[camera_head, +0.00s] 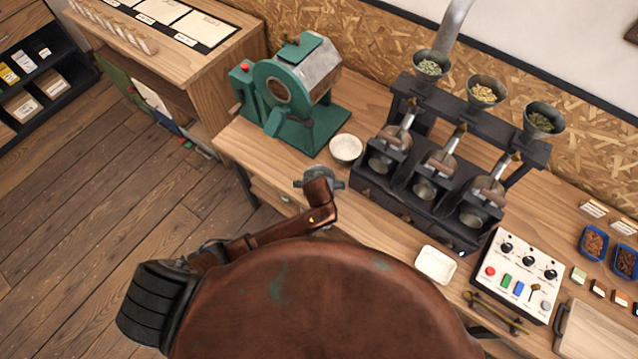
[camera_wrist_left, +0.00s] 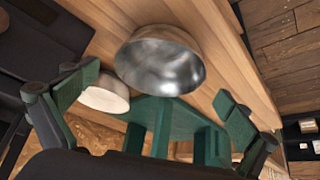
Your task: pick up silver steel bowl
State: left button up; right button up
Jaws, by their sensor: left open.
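The silver steel bowl (camera_wrist_left: 160,65) sits open side up on the wooden counter in the left wrist view. Its shiny inside faces the camera. My left gripper (camera_wrist_left: 157,82) is open and empty, with a green-padded finger on either side of the bowl's place in the picture; I see no contact. In the head view my left gripper (camera_head: 319,177) is over the counter's front part, and I cannot make out the steel bowl there. My right gripper is not in view.
A white bowl (camera_head: 346,148) stands close by, also in the left wrist view (camera_wrist_left: 105,96). Behind it is a green roaster (camera_head: 300,85). A dark dispenser rack (camera_head: 425,185) stands to the right. A white square dish (camera_head: 435,264) lies in front of it.

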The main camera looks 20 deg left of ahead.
pick_arm(q)
jog(key=x, duration=0.2)
jog(key=shift+w+a+f, duration=0.1)
jog(key=shift+w+f, duration=0.05)
jog(key=shift+w, duration=0.2)
jog(key=shift+s+p+x, duration=0.15)
jog(key=shift+x, duration=1.15)
jog(key=shift+s+p+x, duration=0.1)
jog(key=shift+p+x, duration=0.05)
jog(key=shift+x, duration=1.2)
jog(key=shift+f, duration=0.15)
jog(key=shift+c, duration=0.4)
jog(key=c, duration=0.8)
jog(key=shift+c, duration=0.3)
